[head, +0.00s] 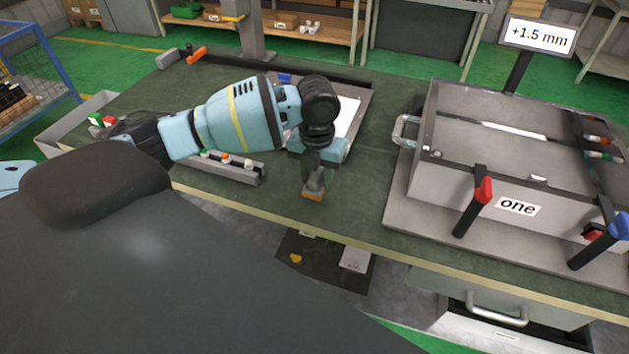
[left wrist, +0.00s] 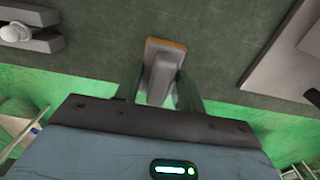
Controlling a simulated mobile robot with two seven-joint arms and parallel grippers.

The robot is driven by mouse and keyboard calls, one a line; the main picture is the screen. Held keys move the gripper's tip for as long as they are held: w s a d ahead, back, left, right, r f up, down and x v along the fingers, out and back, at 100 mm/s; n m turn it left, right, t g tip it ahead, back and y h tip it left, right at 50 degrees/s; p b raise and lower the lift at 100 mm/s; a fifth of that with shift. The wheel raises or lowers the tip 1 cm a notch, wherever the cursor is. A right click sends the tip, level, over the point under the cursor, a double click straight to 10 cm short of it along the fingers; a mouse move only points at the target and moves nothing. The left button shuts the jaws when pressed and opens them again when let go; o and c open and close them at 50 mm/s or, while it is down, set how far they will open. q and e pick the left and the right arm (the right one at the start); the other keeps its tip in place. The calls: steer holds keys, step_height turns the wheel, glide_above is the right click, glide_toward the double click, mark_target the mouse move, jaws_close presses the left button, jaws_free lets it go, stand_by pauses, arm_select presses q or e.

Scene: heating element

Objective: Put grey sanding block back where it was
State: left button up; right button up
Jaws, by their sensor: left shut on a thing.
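The grey sanding block (head: 313,190), with an orange-brown underside, is near the front edge of the green-topped bench. My left gripper (head: 319,165) points down and is shut on it. In the left wrist view the grey sanding block (left wrist: 163,64) sits between the two fingers of the left gripper (left wrist: 161,84), its orange edge facing away from the wrist. Whether its underside touches the bench top cannot be told. My right gripper is not in view.
A grey rack (head: 235,170) with small knobs lies left of the block. A white sheet on a board (head: 349,117) lies behind the arm. A large grey box fixture labelled "one" (head: 480,182), with red and blue clamps, fills the right. Bench top (head: 365,205) between block and fixture is clear.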

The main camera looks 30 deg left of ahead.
mark_target(314, 180)
arm_select(q)
steer(key=shift+w+a, duration=0.15)
steer(key=shift+a, duration=0.05)
steer(key=f, duration=0.2)
steer(key=shift+w+a+f, duration=0.2)
steer(key=shift+a+f, duration=0.15)
steer(key=shift+f, duration=0.4)
steer(key=shift+f, duration=0.25)
steer(key=o, duration=0.9)
steer(key=shift+o, duration=0.2)
step_height(314, 180, up, 12)
steer(key=shift+r, duration=0.25)
